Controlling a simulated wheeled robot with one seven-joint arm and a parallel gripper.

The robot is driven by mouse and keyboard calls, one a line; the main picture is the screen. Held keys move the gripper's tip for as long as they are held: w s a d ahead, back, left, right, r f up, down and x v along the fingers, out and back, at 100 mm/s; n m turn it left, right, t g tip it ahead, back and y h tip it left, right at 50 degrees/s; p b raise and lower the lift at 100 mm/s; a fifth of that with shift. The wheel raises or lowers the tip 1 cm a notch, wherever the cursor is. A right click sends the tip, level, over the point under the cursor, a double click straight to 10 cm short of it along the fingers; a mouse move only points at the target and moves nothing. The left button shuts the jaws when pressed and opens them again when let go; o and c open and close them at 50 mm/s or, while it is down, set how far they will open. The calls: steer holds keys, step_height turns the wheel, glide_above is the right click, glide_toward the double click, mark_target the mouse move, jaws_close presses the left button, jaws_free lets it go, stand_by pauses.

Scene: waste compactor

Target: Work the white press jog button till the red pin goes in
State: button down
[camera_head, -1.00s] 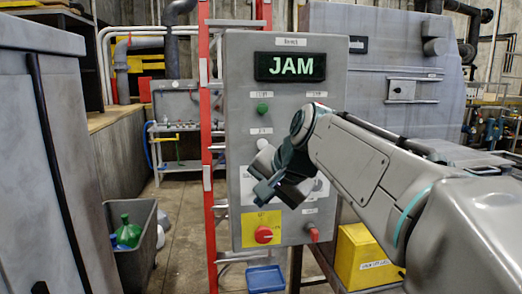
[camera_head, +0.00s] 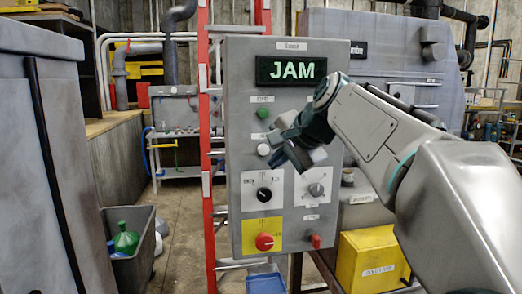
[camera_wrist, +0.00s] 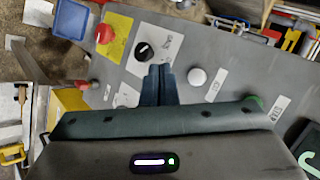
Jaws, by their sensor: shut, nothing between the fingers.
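The white button (camera_head: 263,149) is on the grey control panel (camera_head: 240,80), below a green button (camera_head: 263,113). It also shows in the wrist view (camera_wrist: 197,76). My gripper (camera_head: 285,150) is shut and empty, just right of the white button in the head view. In the wrist view, my fingertips (camera_wrist: 158,70) lie between the black knob (camera_wrist: 145,52) and the white button, apart from the button; their distance from the panel is unclear. A small red part (camera_head: 315,241) sticks out at the panel's lower right; I cannot tell whether it is the red pin.
The display (camera_head: 291,69) reads JAM. A red mushroom button (camera_head: 264,242) on a yellow plate and a second knob (camera_head: 316,189) are lower on the panel. A red ladder (camera_head: 205,130) stands left of it, a yellow box (camera_head: 370,259) at lower right.

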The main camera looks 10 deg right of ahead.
steer(key=w+p, duration=0.3)
steer(key=w, duration=0.4)
steer(key=shift+w, duration=0.4)
stand_by(1.6)
steer(key=shift+w+p, duration=0.3)
steer(key=shift+w, duration=0.1)
steer(key=shift+w+p, duration=0.35)
steer(key=shift+w, duration=0.15)
stand_by(0.6)
steer(key=shift+s, duration=0.15)
stand_by(1.9)
steer(key=shift+s+b, duration=0.45)
steer(key=shift+s, duration=0.3)
steer(key=shift+s, duration=0.1)
steer(key=shift+s+b, duration=1)
steer(key=shift+s, duration=1.4)
